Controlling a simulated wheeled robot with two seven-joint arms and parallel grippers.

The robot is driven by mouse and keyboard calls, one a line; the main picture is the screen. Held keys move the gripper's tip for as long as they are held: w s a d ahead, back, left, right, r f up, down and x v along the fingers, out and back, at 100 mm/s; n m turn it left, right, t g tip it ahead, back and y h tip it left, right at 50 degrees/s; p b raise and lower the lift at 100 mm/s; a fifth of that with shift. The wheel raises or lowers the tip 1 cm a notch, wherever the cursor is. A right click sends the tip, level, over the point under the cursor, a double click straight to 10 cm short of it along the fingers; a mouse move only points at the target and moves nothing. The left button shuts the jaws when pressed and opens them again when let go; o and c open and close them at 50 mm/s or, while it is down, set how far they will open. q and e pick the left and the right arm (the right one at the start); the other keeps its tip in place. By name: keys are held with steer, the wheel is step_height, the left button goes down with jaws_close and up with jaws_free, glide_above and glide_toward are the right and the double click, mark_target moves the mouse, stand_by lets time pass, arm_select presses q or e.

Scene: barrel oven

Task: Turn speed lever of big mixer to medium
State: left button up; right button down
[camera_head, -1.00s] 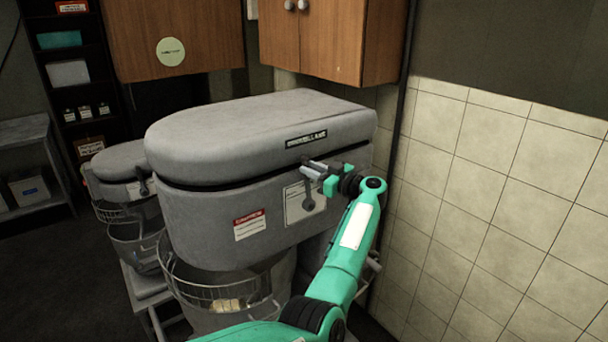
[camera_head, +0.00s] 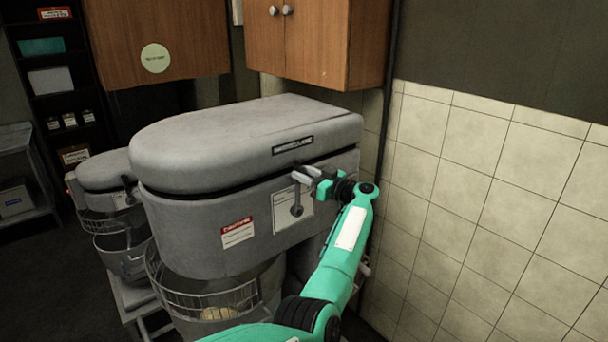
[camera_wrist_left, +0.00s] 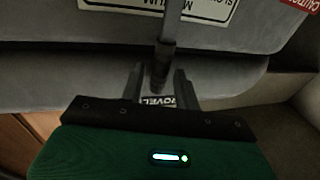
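The big mixer (camera_head: 190,225) is a large grey machine in the middle of the head view. Its dark speed lever (camera_head: 297,209) stands roughly upright on a white label plate on the side facing me. My left gripper (camera_head: 300,176) is at the lever's upper end. In the left wrist view the lever (camera_wrist_left: 161,66) reaches in between the two spread fingers (camera_wrist_left: 159,88). The gripper looks open around its tip, and I cannot tell whether a finger touches it. The lettering on the plate (camera_wrist_left: 205,10) is partly cut off. My right gripper is not in view.
A smaller mixer (camera_head: 107,172) stands behind to the left. A wire guard (camera_head: 205,303) and bowl sit under the big mixer's head. Wooden cabinets (camera_head: 318,45) hang above, and a tiled wall (camera_head: 470,200) is close on the right. Floor shows at the far left.

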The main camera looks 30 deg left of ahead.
arm_select(q)
steer(key=s+d+f, duration=0.1)
steer(key=d, duration=1.2)
steer(key=shift+s, duration=0.35)
steer(key=shift+f, duration=0.2)
